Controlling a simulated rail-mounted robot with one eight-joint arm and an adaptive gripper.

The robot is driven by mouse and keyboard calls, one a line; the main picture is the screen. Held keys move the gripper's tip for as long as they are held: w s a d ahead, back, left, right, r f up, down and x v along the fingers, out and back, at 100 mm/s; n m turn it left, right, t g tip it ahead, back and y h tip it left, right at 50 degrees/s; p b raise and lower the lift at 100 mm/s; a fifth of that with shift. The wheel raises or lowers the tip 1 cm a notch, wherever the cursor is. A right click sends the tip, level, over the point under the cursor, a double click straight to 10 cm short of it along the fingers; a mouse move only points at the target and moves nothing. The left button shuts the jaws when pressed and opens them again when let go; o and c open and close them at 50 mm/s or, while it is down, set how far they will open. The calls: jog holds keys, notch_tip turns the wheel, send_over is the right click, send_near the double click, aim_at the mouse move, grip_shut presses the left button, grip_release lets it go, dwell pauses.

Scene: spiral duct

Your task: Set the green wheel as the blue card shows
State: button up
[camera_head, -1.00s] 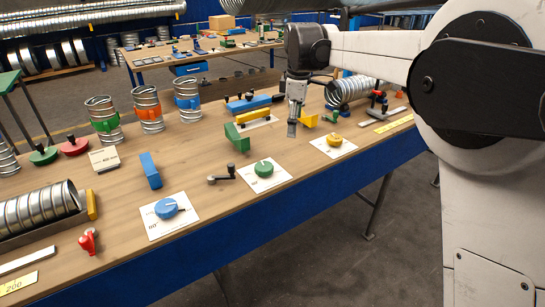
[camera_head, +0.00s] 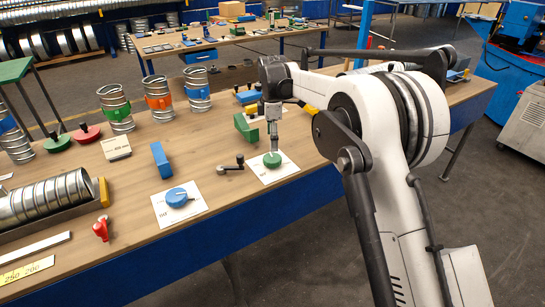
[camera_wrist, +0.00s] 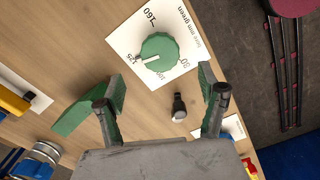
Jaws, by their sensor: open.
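The green wheel (camera_head: 272,160) lies on a white card (camera_head: 284,174) near the table's front edge. In the wrist view the green wheel (camera_wrist: 158,52) has a white pointer line directed left, near the 125 mark. Its card (camera_wrist: 127,36) also bears 160. My gripper (camera_head: 272,147) points down over the green wheel; its open fingers (camera_wrist: 162,95) have the wheel ahead of them, not between them. I cannot clearly make out a blue card. A blue wheel (camera_head: 177,197) sits on another white card (camera_head: 190,213) to the left; its lettering is too small to read.
A crank (camera_head: 231,166) lies between the two wheel cards. A green block (camera_head: 244,128) stands behind the green wheel, close to my gripper. A blue block (camera_head: 160,160) stands behind the blue wheel. A small cream sign (camera_head: 116,147) and several spiral ducts stand farther left.

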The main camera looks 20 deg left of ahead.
aim_at(272, 157)
notch_tip(272, 157, down, 8)
jog(key=shift+f, duration=0.2)
jog(key=shift+c, duration=0.2)
jog(key=c, duration=1.1)
